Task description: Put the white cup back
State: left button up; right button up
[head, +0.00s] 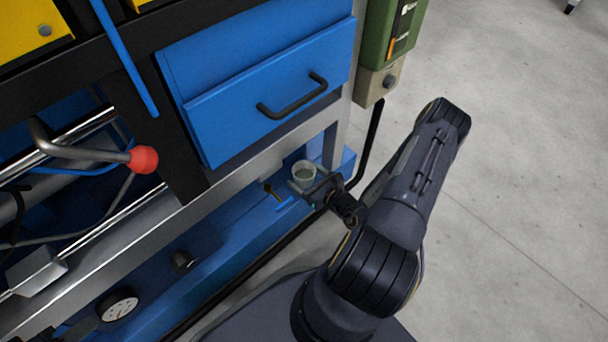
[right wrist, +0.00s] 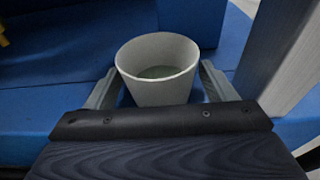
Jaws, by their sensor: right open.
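The white cup (head: 304,172) stands upright on the blue lower ledge of the machine, below the drawer. In the right wrist view the cup (right wrist: 158,74) sits between the two fingers, with something greenish at its bottom. My right gripper (head: 306,186) is open around the cup, one finger on each side. Gaps show between the fingers and the cup wall in the right wrist view, where the gripper (right wrist: 158,92) also shows. My left gripper is not in view.
A blue drawer (head: 265,105) with a black handle overhangs the ledge (head: 235,225). A grey post (right wrist: 288,60) stands close right of the cup. A red-knobbed lever (head: 143,159) and a gauge (head: 119,306) are at the left. Concrete floor (head: 510,180) at the right is clear.

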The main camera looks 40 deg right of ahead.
jog(key=a+p+v, duration=0.1)
jog(key=p+v, duration=0.2)
jog(key=v, duration=0.8)
jog(key=shift+d, duration=0.45)
jog(key=shift+r, duration=0.1)
